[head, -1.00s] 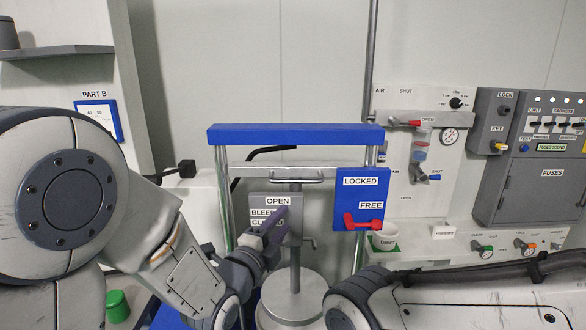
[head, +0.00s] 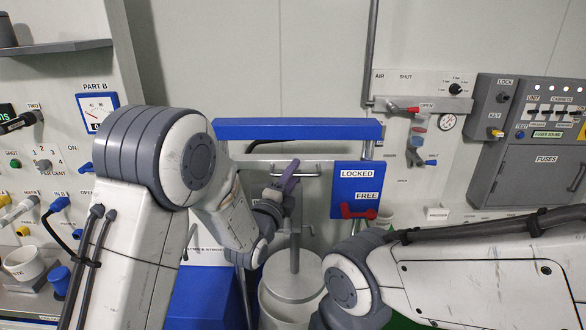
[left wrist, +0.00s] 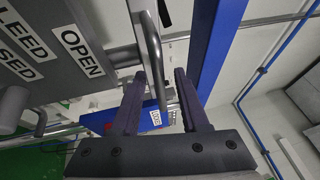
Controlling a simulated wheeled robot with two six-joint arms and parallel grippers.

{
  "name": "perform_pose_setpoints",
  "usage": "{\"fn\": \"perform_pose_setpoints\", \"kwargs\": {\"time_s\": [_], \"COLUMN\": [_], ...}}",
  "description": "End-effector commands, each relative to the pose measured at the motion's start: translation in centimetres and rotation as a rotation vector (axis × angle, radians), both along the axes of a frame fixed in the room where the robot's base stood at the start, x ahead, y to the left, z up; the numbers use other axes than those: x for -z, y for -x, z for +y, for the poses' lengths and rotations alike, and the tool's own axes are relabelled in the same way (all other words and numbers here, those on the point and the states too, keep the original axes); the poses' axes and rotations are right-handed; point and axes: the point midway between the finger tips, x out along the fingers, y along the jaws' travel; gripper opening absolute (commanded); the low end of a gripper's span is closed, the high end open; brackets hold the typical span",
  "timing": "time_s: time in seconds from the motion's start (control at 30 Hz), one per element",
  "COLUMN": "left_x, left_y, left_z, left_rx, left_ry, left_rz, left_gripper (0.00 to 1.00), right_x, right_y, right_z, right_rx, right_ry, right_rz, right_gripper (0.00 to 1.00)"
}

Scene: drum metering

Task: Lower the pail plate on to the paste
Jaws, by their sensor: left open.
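The pail plate (head: 294,286) is a grey disc on an upright rod, at the mouth of a white pail (head: 275,316); the paste is not visible. The rod hangs below a grey crossbar with a handle (head: 310,174). My left gripper (head: 293,168) is open at this handle. In the left wrist view, the handle (left wrist: 149,52) runs down between the open fingers (left wrist: 158,78); I cannot tell whether they touch it. A red lever (head: 358,211) lies level by the FREE label on a blue block (head: 345,190). My right gripper is out of view.
A blue beam (head: 300,129) spans above the handle. A grey OPEN/BLEED/CLOSED plate (left wrist: 60,45) is close beside the left gripper. Wall panels with knobs and a gauge (head: 446,122) stand at right. My right forearm fills the lower right.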

Motion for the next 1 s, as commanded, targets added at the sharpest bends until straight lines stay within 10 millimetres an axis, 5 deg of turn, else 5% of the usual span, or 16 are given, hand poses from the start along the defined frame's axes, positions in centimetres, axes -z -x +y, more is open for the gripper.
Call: {"fn": "perform_pose_setpoints", "kwargs": {"time_s": [0.27, 0.4, 1.0], "left_x": [0.05, 0.04, 0.02], "left_y": [-0.19, -0.18, -0.17], "left_z": [-0.09, -0.08, -0.07], "left_rx": [0.000, 0.000, 0.000], "left_ry": [0.001, 0.000, 0.000], "left_rz": [0.001, 0.001, 0.001], "left_gripper": [0.45, 0.00, 0.00], "right_x": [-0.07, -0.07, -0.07], "right_y": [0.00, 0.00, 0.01], "right_z": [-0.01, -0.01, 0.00], "right_rx": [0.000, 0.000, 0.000], "right_ry": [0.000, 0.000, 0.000], "right_rz": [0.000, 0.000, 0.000], "right_gripper": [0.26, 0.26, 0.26]}}
